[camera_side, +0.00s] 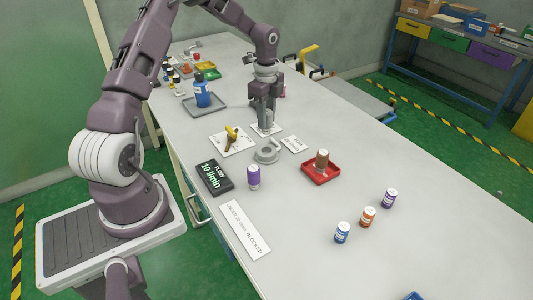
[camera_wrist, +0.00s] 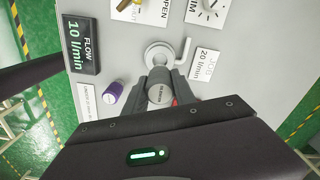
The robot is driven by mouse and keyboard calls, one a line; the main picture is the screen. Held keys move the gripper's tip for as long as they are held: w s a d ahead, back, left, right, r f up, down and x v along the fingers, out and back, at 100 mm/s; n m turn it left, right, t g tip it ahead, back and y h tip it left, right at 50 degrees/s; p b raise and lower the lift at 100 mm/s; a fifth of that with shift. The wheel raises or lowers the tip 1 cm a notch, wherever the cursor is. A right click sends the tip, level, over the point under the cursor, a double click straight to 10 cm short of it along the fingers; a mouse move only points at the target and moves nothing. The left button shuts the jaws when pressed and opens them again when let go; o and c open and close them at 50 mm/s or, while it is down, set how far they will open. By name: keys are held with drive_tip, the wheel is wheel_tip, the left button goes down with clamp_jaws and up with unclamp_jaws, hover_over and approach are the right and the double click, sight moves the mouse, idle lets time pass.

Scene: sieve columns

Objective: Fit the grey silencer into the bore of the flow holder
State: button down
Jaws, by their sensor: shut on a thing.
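My gripper (camera_side: 265,108) points straight down over the table, shut on the grey silencer (camera_side: 266,125). The flow holder (camera_side: 267,153) is a grey round ring with a side arm, standing on the table just in front of the silencer in the side view. In the wrist view the holder (camera_wrist: 160,54) lies just above the silencer, with its bore showing. The silencer appears beside the holder, not in the bore. Its height above the table is unclear.
The flow display (camera_side: 214,178) reads 10 l/min. A purple-topped cylinder (camera_side: 253,177) stands near it. A JOB 20 l/min card (camera_wrist: 204,65) lies beside the holder. A yellow valve handle (camera_side: 231,133) stands behind left. A red tray (camera_side: 334,178) holds a brown cylinder (camera_side: 322,159).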

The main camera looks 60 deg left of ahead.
wheel_tip(320, 180, down, 9)
drive_tip(key=shift+f, duration=0.1)
drive_tip(key=c, duration=1)
unclamp_jaws()
drive_tip(key=shift+f, duration=0.15)
drive_tip(key=shift+c, duration=0.2)
